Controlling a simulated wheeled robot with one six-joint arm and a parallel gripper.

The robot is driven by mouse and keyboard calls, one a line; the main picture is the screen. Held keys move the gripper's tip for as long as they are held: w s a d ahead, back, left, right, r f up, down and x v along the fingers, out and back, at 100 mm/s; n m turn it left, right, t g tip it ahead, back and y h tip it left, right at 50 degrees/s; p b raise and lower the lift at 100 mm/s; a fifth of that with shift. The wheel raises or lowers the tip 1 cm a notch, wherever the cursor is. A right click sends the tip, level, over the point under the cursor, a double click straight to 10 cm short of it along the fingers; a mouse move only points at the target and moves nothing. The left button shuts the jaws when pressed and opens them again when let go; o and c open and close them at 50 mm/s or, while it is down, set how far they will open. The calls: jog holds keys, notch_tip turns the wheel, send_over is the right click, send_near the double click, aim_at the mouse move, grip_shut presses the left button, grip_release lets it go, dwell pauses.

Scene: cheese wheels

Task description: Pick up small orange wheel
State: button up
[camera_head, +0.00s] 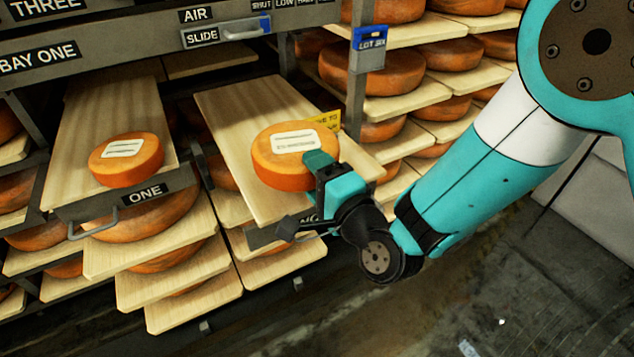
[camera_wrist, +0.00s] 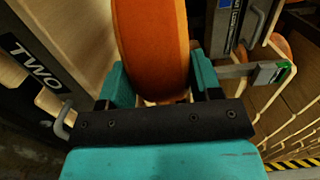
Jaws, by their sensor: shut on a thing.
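An orange cheese wheel (camera_head: 275,170) with a pale label on top is at the lower part of the pale wooden board (camera_head: 232,105) on the right. It also shows edge-on in the wrist view (camera_wrist: 152,45). My gripper (camera_head: 318,172) reaches it from the lower right. Its teal fingers (camera_wrist: 158,84) are shut on the wheel, one on each side. I cannot tell whether the wheel touches the board or is just above it. A second orange wheel (camera_head: 124,172), which looks a little smaller, lies on the left board (camera_head: 85,115) marked ONE.
Racks with many boards and wheels stand behind and below. A metal post (camera_head: 356,85) with a blue LOT SIX tag (camera_head: 369,45) stands behind the held wheel. A metal handle (camera_head: 92,224) sticks out below the left board. Open floor (camera_head: 470,290) lies at the lower right.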

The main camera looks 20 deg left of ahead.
notch_tip(320, 180, up, 13)
jog(key=p, duration=1.1)
jog(key=shift+r, duration=0.1)
notch_tip(320, 180, up, 3)
jog(key=p, duration=0.3)
jog(key=shift+w, duration=0.1)
dwell(0.3)
